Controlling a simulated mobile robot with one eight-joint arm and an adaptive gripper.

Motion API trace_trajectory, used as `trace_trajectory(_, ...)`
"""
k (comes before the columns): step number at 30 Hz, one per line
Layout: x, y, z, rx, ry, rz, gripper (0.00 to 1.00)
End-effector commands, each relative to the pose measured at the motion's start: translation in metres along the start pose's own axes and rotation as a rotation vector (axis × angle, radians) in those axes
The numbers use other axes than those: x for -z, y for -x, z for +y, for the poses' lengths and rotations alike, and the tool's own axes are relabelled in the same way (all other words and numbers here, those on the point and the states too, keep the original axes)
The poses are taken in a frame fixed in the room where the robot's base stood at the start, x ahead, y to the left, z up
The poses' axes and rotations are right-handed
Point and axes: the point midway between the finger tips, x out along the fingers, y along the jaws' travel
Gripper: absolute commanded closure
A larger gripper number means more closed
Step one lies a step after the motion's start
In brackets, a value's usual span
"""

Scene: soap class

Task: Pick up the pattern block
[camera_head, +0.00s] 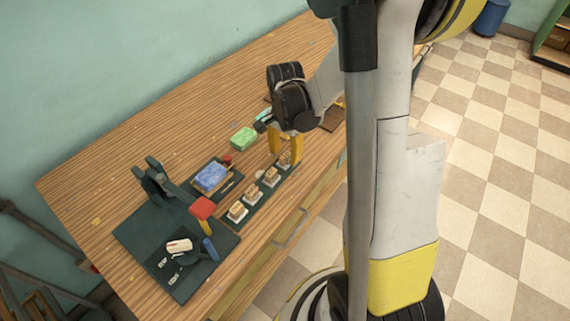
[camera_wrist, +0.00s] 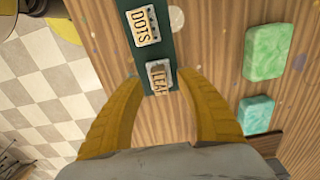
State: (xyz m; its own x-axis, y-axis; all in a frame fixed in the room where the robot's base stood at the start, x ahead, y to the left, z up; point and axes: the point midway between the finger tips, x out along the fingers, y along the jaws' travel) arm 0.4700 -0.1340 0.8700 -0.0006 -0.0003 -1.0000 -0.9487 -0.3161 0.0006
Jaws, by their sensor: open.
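Several pattern blocks, small and pale with brown tops, stand in a row on a dark green strip (camera_head: 246,222). In the wrist view the block labelled LEAF (camera_wrist: 158,79) lies between my fingers, and the block labelled DOTS (camera_wrist: 143,27) lies beyond it. My gripper (camera_head: 286,156) has yellow fingers and is open around the far-end block (camera_head: 284,159). It also shows in the wrist view (camera_wrist: 158,75), with a gap on each side of the LEAF block. I cannot tell how far down the fingertips reach.
A green soap bar (camera_head: 243,139) and a teal one (camera_head: 264,116) lie beside my gripper. A blue block (camera_head: 210,177) sits on a dark tray. A dark green press (camera_head: 150,225) with a red-ended handle (camera_head: 203,207) stands at the near left. The table's back left is clear.

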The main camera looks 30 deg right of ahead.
Motion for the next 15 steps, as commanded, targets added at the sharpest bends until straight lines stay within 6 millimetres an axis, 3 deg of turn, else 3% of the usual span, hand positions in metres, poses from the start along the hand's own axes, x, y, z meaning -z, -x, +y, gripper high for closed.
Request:
trace_trajectory(2,0.0001,-0.0095,0.0002,0.0,0.0,0.0,0.57)
trace_trajectory(8,0.0,-0.0082,0.0003,0.0,0.0,0.0,0.57)
trace_trajectory(12,0.0,-0.008,0.0003,0.0,0.0,0.0,0.95)
trace_trajectory(13,0.0,-0.008,0.0003,0.0,0.0,0.0,1.0)
trace_trajectory(15,0.0,-0.008,0.0003,0.0,0.0,0.0,1.0)
